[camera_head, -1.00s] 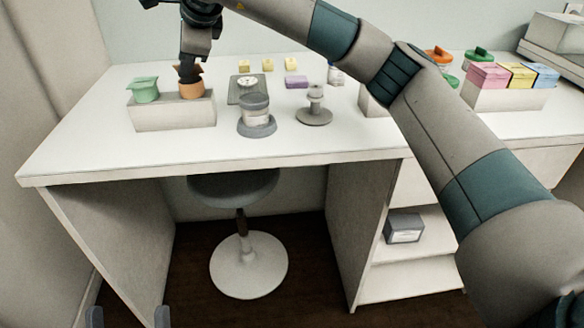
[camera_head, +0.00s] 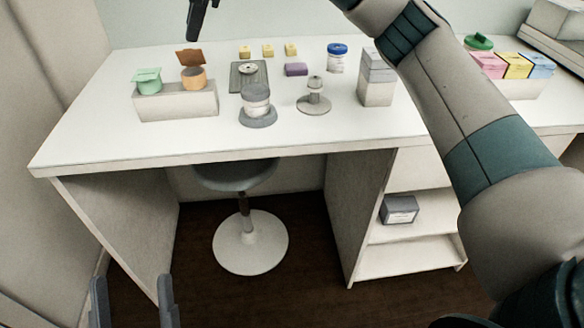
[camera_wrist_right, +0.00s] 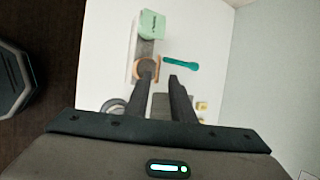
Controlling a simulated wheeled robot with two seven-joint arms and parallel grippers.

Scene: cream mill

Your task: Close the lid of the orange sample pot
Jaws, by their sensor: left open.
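The orange sample pot (camera_head: 193,79) sits in the right part of a pale block (camera_head: 178,105) on the desk. Its brown-orange lid (camera_head: 190,58) stands up and open at the back of the rim. In the right wrist view the pot (camera_wrist_right: 139,69) shows beyond one fingertip, partly covered by it. My right gripper (camera_head: 197,35) is above and behind the pot, apart from it. In the right wrist view its two fingers (camera_wrist_right: 160,78) are parted with nothing between them. My left gripper (camera_head: 132,282) is open and empty, low in front of the desk.
A green pot (camera_head: 147,83) shares the block. A grey-lidded jar (camera_head: 256,99), scale (camera_head: 247,77), stamp-like stand (camera_head: 314,96) and blue-lidded jar (camera_head: 337,60) stand to the right. A stool (camera_head: 240,175) is under the desk.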

